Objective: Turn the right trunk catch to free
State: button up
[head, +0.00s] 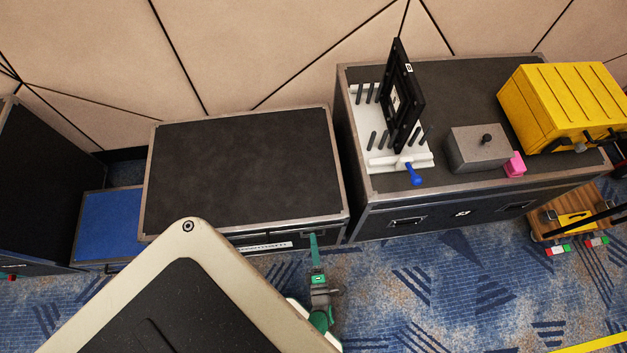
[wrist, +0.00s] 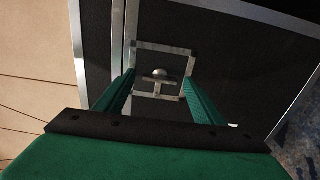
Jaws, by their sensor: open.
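The low black trunk (head: 240,165) with metal edging stands in the middle of the head view. Its right catch (wrist: 160,80) shows in the wrist view as a small silver T-shaped knob inside a square metal frame on the dark front face. My gripper (head: 314,242), with green fingers, is at the right end of the trunk's front. In the wrist view my gripper (wrist: 158,98) is open, with one finger on each side of the catch. I cannot tell whether the fingers touch it. In the head view the catch is mostly hidden by my gripper.
A taller case (head: 370,215) stands close on the right. On it are a white peg board (head: 400,163) with a black frame, a grey box (head: 478,148) and a yellow case (head: 562,105). A blue-topped case (head: 108,222) is at left. Carpet in front is open.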

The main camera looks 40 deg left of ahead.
jog(key=v, duration=1)
jog(key=shift+s+d, duration=0.15)
jog(key=d+r+m+t+h, duration=0.4)
jog(key=d+r+m+h, duration=0.3)
jog(key=d+r+m, duration=0.35)
notch_tip(320, 180, up, 33)
jog(key=s+d+m+h, duration=0.1)
jog(key=m+h, duration=0.5)
jog(key=m, duration=1.1)
jog(key=shift+s+m+h, duration=0.3)
jog(key=shift+s+m, duration=0.05)
jog(key=shift+s, duration=0.1)
